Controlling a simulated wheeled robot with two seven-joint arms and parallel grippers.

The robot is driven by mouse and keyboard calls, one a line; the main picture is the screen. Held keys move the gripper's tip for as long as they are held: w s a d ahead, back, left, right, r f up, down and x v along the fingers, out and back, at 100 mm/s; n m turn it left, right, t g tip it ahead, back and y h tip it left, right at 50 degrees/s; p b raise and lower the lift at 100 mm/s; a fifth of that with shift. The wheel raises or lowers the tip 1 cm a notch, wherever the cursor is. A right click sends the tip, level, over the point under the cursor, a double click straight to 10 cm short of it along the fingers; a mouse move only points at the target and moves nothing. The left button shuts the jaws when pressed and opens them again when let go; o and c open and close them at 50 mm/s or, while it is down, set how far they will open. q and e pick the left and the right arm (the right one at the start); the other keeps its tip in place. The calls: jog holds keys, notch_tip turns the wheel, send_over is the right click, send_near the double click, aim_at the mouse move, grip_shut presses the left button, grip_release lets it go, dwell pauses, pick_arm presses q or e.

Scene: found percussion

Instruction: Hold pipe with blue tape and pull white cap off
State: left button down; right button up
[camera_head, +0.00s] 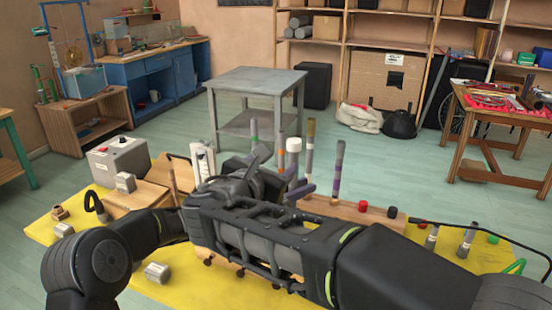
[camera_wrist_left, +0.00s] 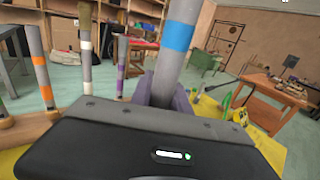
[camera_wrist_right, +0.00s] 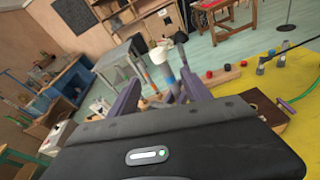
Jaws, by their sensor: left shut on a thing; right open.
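The grey pipe with blue tape (camera_wrist_left: 178,35) stands upright in my left gripper (camera_wrist_left: 168,88), whose purple fingers are shut around it below the tape. In the right wrist view the white cap (camera_wrist_right: 162,55) sits on top of the pipe, above the blue band. It also shows in the head view (camera_head: 293,143). My right gripper (camera_wrist_right: 160,92) is open, with its purple fingers apart; the pipe shows between them and the cap lies beyond the fingertips. I cannot tell the exact gap. In the head view my right forearm hides most of the left gripper.
Several taped pipes, one with a purple band (camera_head: 338,170), stand in a wooden rack (camera_head: 350,212) close behind the grippers. The yellow mat (camera_head: 190,291) also bears a grey box (camera_head: 119,160) and small metal parts. A grey table (camera_head: 256,82) stands farther back.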

aim_at(294, 140)
jog(key=shift+d+r+n, duration=0.15)
jog(key=shift+r+n, duration=0.55)
jog(key=shift+n, duration=0.4)
jog(key=shift+w, duration=0.1)
jog(key=x, duration=1.2)
jog(key=shift+d+r, duration=0.15)
jog(key=shift+r, duration=0.15)
grip_shut()
jog(key=shift+r, duration=0.2)
jog(key=shift+r, duration=1.1)
